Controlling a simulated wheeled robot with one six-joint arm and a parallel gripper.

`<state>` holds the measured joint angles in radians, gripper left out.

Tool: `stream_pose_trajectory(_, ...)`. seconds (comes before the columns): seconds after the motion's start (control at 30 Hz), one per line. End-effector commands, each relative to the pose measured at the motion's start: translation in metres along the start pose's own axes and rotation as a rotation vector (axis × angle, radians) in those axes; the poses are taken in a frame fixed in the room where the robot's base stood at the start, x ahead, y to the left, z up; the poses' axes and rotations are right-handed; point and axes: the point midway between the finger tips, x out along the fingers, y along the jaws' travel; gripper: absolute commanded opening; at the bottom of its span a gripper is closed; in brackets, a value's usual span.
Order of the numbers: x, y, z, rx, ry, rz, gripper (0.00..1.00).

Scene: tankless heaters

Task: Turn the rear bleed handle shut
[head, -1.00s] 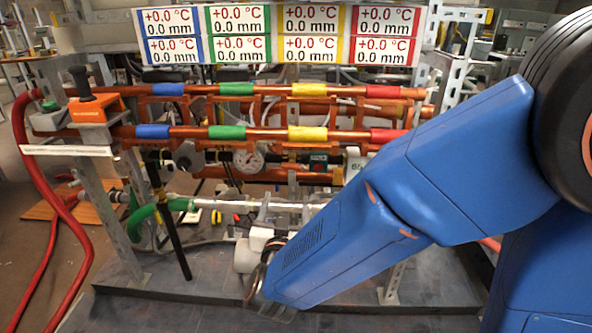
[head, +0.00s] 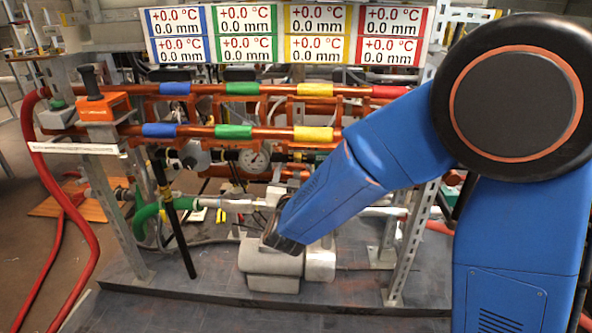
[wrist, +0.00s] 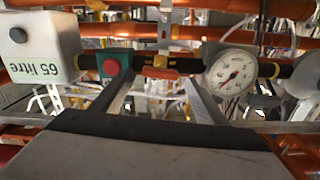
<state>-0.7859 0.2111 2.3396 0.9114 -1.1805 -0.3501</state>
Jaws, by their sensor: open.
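In the wrist view, which shows the scene upside down, a small orange lever-like piece (wrist: 160,73) sits on a dark pipe and looks like the bleed handle, though I cannot be sure. My gripper (wrist: 158,90) is open and empty, its two fingers pointing toward that pipe. The orange piece appears between the fingertips, beyond them; I cannot tell the exact distance. In the head view my blue arm reaches across the right side to the rig, and its fingertips are hidden.
A round dial gauge (wrist: 230,72) and a green box with a red button (wrist: 116,68) flank the orange piece. A white 65 litre tank (wrist: 42,45) is beside them. Copper pipes (head: 215,133) cross above in the head view. A grey motor-like cylinder (head: 270,262) stands on the base.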

Motion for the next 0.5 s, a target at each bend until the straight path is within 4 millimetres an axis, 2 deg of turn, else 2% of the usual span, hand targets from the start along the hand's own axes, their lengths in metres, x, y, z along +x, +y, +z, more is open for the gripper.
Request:
stream_pose_trajectory(0.2, 0.018, 0.000, 0.000, 0.000, 0.000, 0.001, 0.67)
stream_pose_trajectory(0.5, 0.020, 0.000, 0.000, 0.000, 0.000, 0.000, 0.67)
